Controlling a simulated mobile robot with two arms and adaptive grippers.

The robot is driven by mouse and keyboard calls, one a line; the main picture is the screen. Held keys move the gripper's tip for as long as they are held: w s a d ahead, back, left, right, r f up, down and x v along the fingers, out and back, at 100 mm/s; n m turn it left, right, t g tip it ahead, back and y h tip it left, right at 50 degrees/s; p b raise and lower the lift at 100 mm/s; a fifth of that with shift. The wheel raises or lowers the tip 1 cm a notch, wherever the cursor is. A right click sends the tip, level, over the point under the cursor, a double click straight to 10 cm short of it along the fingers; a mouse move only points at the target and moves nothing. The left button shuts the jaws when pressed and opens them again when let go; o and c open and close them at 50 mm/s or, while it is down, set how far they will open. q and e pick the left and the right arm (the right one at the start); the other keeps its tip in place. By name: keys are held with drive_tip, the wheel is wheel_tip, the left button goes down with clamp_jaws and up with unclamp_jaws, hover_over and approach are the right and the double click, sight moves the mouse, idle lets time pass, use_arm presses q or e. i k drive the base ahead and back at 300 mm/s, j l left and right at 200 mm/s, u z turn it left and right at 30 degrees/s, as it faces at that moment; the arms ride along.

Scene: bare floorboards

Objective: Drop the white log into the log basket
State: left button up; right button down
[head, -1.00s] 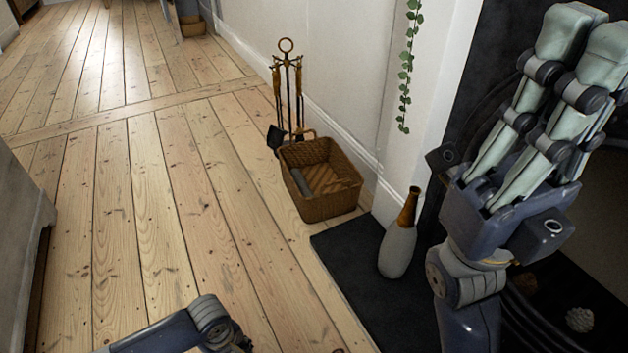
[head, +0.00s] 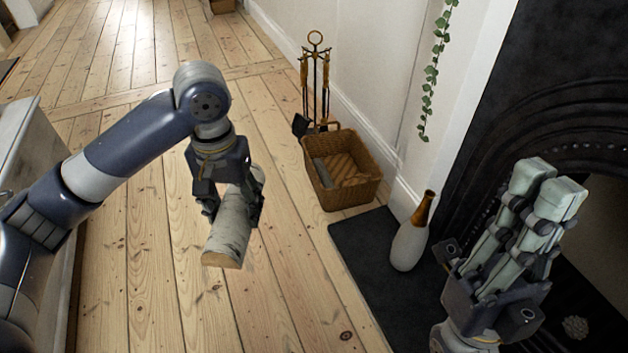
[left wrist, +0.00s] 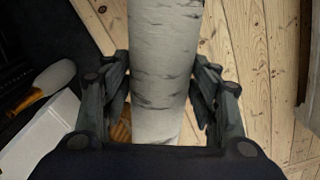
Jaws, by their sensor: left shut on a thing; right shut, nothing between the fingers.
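The white log (head: 232,228) has pale birch bark with dark marks and a light brown cut end. My left gripper (head: 232,200) is shut on it and holds it above the floorboards, left of the basket. In the left wrist view the log (left wrist: 162,65) runs between the two fingers of my left gripper (left wrist: 160,105). The wicker log basket (head: 345,198) stands on the floor by the wall, open at the top, with a dark grey piece and some brown wood inside. My right gripper (head: 540,190) is shut and empty, raised at the right in front of the fireplace.
A fire tool stand (head: 316,85) stands just behind the basket. A grey and brown bottle vase (head: 412,235) stands on the black hearth slab (head: 362,245) right of the basket. Open floorboards lie between the log and the basket.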

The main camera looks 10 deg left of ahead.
sight(347, 175)
drive_tip(key=i+j+z, duration=0.15)
drive_tip(key=z, duration=0.3)
drive_tip(key=i+j+z, duration=0.25)
drive_tip(key=z, duration=0.25)
drive_tip(key=i+j, duration=0.2)
drive_tip(key=j, duration=0.15)
drive_tip(key=i+j+z, duration=0.1)
drive_tip(key=j, duration=0.25)
drive_tip(key=i+j, duration=0.25)
drive_tip(key=j, duration=0.15)
drive_tip(key=i+j+z, duration=0.15)
drive_tip(key=j, duration=0.2)
drive_tip(key=i+j, duration=0.2)
drive_tip(key=j, duration=0.2)
drive_tip(key=i+j+z, duration=0.1)
drive_tip(key=j, duration=0.25)
